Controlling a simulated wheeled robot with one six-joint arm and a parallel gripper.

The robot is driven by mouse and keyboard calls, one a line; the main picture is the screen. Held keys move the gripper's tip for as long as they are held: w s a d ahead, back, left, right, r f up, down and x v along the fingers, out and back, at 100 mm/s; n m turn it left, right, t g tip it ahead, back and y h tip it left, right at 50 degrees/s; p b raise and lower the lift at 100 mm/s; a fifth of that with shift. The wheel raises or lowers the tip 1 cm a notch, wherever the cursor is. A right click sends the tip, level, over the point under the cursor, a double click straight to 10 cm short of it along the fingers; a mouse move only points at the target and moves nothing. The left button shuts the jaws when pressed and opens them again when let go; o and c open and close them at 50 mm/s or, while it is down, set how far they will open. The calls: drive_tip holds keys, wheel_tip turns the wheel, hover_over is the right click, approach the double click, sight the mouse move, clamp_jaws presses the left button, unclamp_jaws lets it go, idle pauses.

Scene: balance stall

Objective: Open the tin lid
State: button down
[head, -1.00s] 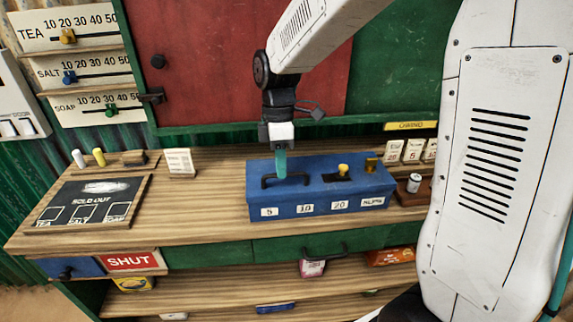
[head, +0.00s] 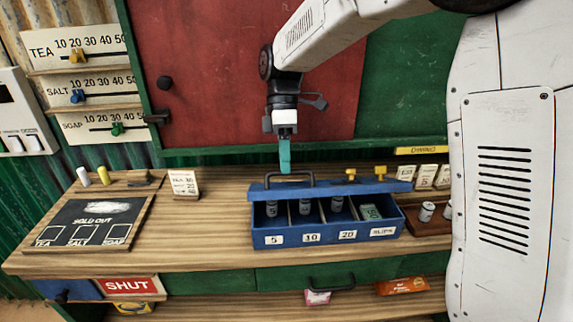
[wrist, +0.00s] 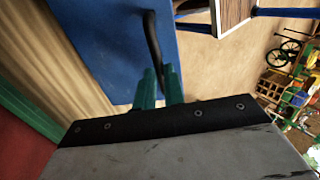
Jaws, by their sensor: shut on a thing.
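The blue tin (head: 268,241) stands on the counter, with compartments marked 5, 10, 20 and SLIPS. Its blue lid (head: 330,191) is raised at the back, so the compartments show. The lid has a black handle (head: 290,175) at the left and yellow fittings at the right. My gripper (head: 285,168), with teal fingers, is shut on the handle. In the wrist view the fingers (wrist: 159,88) close about the black handle (wrist: 152,45) beside the blue lid (wrist: 110,45). Rolls lie in the left compartments and a green slip bundle (head: 370,211) in the right one.
A white price card (head: 184,183) stands left of the tin, and a dark sold-out board (head: 90,221) lies further left. A wooden holder with pale rolls (head: 427,211) is close to the tin's right. The red and green panels rise behind the counter.

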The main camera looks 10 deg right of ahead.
drive_tip(key=shift+w+d+f, duration=0.1)
drive_tip(key=shift+w+f, duration=0.15)
drive_tip(key=shift+w, duration=0.05)
drive_tip(key=c, duration=1.5)
unclamp_jaws()
drive_tip(key=shift+w+f, duration=0.15)
drive_tip(key=shift+w, duration=0.05)
drive_tip(key=shift+s, duration=0.1)
drive_tip(key=shift+r, duration=0.6)
drive_tip(key=s+d+r, duration=0.1)
drive_tip(key=s+r, duration=0.1)
drive_tip(key=s, duration=0.6)
drive_tip(key=s+d+r, duration=0.1)
drive_tip(key=s+r, duration=0.1)
drive_tip(key=s, duration=0.5)
drive_tip(key=shift+s+d, duration=0.15)
drive_tip(key=shift+s, duration=0.25)
